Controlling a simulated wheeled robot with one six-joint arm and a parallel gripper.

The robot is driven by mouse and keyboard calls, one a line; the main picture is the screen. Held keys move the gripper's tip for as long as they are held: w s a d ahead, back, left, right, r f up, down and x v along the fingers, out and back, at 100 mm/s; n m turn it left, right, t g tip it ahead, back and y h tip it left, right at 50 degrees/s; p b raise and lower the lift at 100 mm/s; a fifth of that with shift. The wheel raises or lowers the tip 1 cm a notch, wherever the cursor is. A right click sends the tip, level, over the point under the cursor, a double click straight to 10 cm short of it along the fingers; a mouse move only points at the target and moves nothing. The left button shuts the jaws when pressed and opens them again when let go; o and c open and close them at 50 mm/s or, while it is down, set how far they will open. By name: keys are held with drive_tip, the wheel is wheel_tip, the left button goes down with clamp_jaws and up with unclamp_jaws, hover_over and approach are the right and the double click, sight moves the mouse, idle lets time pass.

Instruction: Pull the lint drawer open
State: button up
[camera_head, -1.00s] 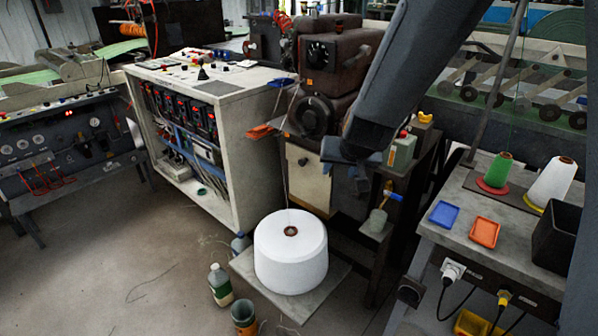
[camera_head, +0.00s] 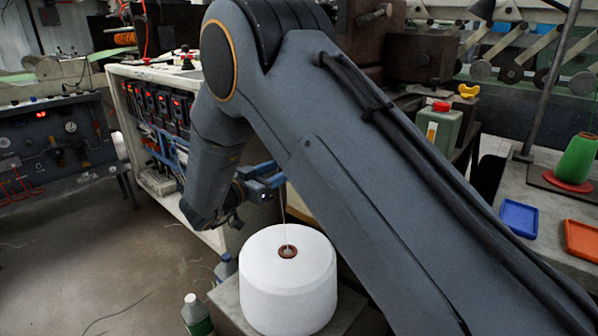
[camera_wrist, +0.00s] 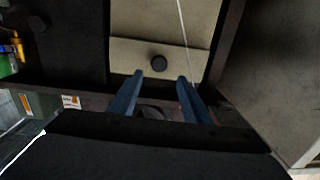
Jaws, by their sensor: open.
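The lint drawer's beige front (camera_wrist: 128,54) with a round black knob (camera_wrist: 159,63) shows at the top centre of the wrist view. My gripper (camera_wrist: 160,77) is open, its two blue fingers pointing toward the knob. The knob lies between and just beyond the fingertips, and nothing is held. In the head view my gripper (camera_head: 268,180) is beside the machine, above the white yarn cone (camera_head: 288,290). My arm hides most of the machine and drawer there; only a beige sliver (camera_head: 298,204) shows.
A taut white thread (camera_wrist: 186,40) crosses the beige front close to the right finger; it rises from the cone in the head view. A control cabinet (camera_head: 222,238) stands left. A green canister (camera_head: 440,128) and a worktable (camera_head: 488,170) are right. A bottle (camera_head: 197,315) stands on the floor.

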drive_tip(key=b+x, duration=0.1)
drive_tip(key=x, duration=0.6)
drive_tip(key=shift+d+f+h, duration=0.2)
drive_tip(key=shift+h, duration=0.1)
clamp_jaws()
